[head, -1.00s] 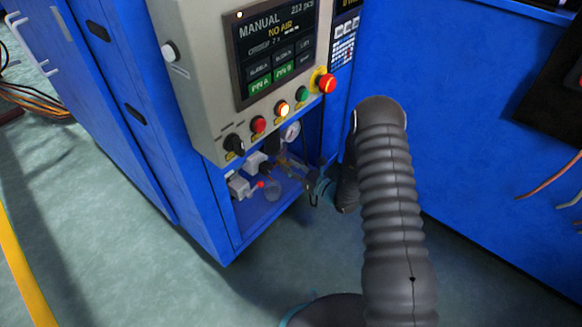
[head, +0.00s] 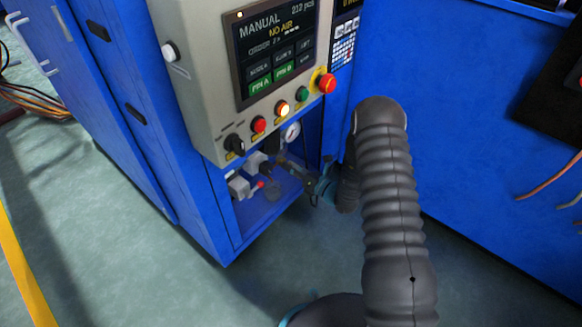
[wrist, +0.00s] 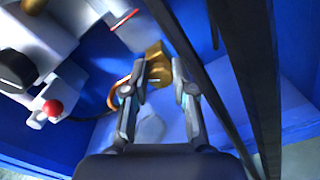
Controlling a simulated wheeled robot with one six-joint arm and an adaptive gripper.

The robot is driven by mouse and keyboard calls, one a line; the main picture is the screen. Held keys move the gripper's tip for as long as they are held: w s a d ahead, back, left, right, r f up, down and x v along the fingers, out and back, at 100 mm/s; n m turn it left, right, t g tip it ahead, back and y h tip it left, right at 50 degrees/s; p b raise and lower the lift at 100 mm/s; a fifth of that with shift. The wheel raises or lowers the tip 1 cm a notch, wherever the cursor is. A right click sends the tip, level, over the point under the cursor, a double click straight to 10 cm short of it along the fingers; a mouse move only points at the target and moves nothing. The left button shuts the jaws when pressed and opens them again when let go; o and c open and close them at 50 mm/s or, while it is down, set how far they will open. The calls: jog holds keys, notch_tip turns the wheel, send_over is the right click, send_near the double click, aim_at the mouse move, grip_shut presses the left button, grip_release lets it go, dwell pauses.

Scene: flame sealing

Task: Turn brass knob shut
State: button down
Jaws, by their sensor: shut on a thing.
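The brass knob (wrist: 158,66) shows in the wrist view at the far end of my gripper (wrist: 158,86). The two fingers are on either side of it and shut on it. In the head view my gripper (head: 287,160) reaches into the open lower bay of the blue cabinet, below the control panel. The knob cannot be made out there, as the gripper and the dark bay hide it.
A pressure gauge (head: 292,132) sits above the gripper. White valve blocks and a red-tipped part (wrist: 53,108) are to the left. Dark upright bars (wrist: 250,70) pass close on the right. The control panel (head: 275,60) overhangs the bay and reads "NO AIR".

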jog(key=m, duration=0.5)
jog(key=shift+w+d+m, duration=0.1)
jog(key=shift+m, duration=0.2)
jog(key=m+p, duration=0.1)
jog(key=m, duration=0.5)
jog(key=shift+w, duration=0.1)
dwell(0.3)
jog(key=c, duration=1)
grip_release()
jog(key=shift+d+f, duration=0.1)
jog(key=shift+o, duration=0.2)
jog(key=shift+s, duration=0.2)
jog(key=v, duration=1.1)
jog(key=shift+s+d, duration=0.2)
jog(key=shift+d, duration=0.05)
